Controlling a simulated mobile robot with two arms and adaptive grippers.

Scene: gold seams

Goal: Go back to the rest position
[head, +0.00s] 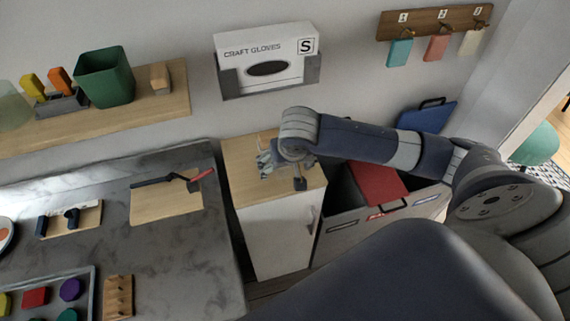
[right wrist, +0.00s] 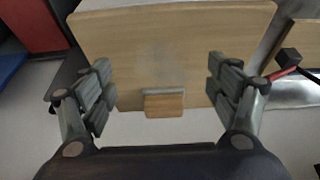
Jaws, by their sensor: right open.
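My right gripper (head: 281,172) is above the wooden top of a small white cabinet (head: 238,165), with its arm reaching in from the right. In the right wrist view, its two fingers (right wrist: 163,88) are spread wide apart with nothing between the pads. A small block (right wrist: 164,104), wooden with a grey strip, shows at the edge of the cabinet top between and beyond the fingers; I cannot tell whether it touches anything of mine. My left gripper is not in view.
A grey counter (head: 185,255) at left carries a cutting board (head: 165,207) with a red-and-black tool. A bin (head: 345,222) with a red panel (head: 377,184) stands right of the cabinet. A glove box (head: 268,58) and a shelf (head: 130,109) are on the wall behind.

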